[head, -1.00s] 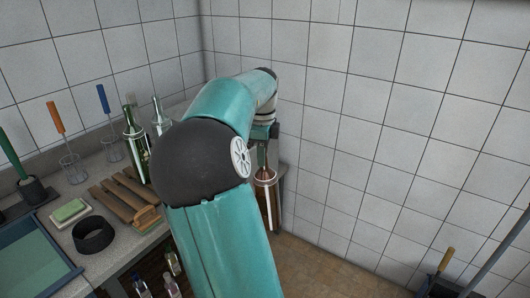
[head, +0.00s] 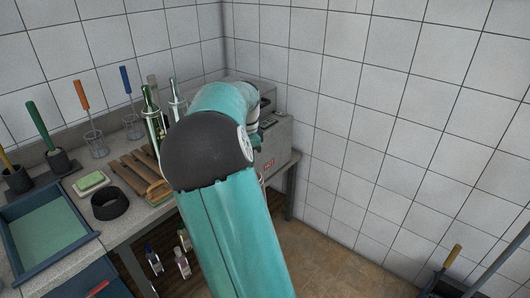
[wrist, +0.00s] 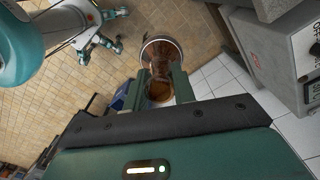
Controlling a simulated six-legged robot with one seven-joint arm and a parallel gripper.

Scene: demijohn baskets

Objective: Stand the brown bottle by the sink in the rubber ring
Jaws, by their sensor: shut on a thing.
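The brown bottle (wrist: 164,54) shows in the wrist view, with my gripper (wrist: 160,88) shut on its neck. The bottle's wide body lies beyond the fingers, with the tiled floor behind it. In the head view my teal arm hides most or all of the bottle and most of my gripper. The black rubber ring (head: 110,211) lies on the grey counter, right of the blue-rimmed sink (head: 14,216), and no bottle stands in it. My gripper is at the far right end of the counter, well away from the ring.
A wooden slatted rack (head: 137,174) lies right of the ring, with green bottles (head: 153,125) behind it. A soap block (head: 91,181) and brushes in holders (head: 89,110) stand behind the ring. A grey metal box (wrist: 275,60) is close to the gripper's right.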

